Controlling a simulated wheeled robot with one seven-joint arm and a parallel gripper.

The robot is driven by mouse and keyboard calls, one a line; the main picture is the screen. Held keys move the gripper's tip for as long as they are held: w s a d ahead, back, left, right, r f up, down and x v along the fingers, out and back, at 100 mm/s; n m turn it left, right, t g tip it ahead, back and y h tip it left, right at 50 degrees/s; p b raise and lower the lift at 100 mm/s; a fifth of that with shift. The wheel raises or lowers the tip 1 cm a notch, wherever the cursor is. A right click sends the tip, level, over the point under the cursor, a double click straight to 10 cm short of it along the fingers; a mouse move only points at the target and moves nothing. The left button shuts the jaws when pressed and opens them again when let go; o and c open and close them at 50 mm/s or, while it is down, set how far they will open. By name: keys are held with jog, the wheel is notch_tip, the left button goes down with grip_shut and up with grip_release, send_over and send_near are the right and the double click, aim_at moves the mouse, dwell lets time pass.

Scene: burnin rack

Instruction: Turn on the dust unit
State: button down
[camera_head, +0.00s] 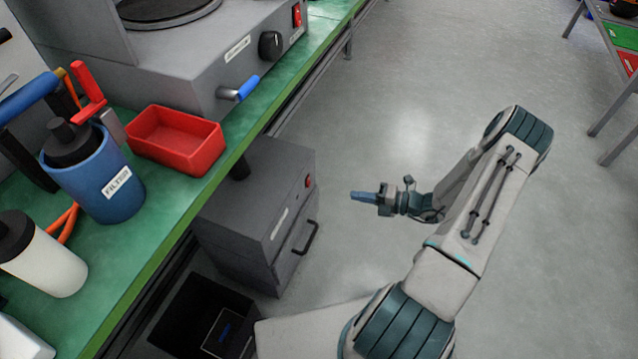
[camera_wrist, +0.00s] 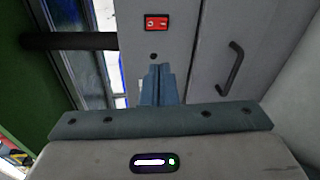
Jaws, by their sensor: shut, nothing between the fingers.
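The dust unit appears to be the grey box (camera_head: 258,215) on the floor under the green bench; its label is too small to read. A red switch (camera_head: 308,181) and a black handle (camera_head: 305,238) are on its front. In the wrist view the red rocker switch (camera_wrist: 157,23) sits on the grey front, with a small dark round spot below it and the black handle (camera_wrist: 231,69) to the right. My gripper (camera_head: 356,196) is shut and empty, to the right of the box and apart from it in the head view. In the wrist view my fingertips (camera_wrist: 158,70) are below the switch.
The green bench (camera_head: 165,215) overhangs the box. On it are a grey machine (camera_head: 195,65) with a red switch (camera_head: 296,15), a red tray (camera_head: 175,140) and a blue filter canister (camera_head: 97,180). A black bin (camera_head: 190,305) stands beside the box. Floor (camera_head: 400,80) behind my arm is clear.

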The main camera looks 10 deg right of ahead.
jog(key=shift+w+d+f+m+t, duration=0.1)
jog(key=shift+d+f+m+t, duration=0.2)
jog(key=shift+m, duration=0.25)
jog(key=shift+w+d+f+m+t, duration=0.1)
jog(key=shift+d+f+m+t, duration=0.1)
jog(key=shift+f+m+t, duration=0.3)
jog(key=shift+a+r, duration=0.1)
jog(key=b, duration=0.4)
send_near(309, 181)
jog(key=w+a+f, duration=0.2)
jog(key=w+a, duration=0.1)
jog(key=a, duration=0.1)
jog(key=shift+x, duration=0.85)
jog(key=shift+w+a, duration=0.1)
jog(key=shift+a, duration=0.05)
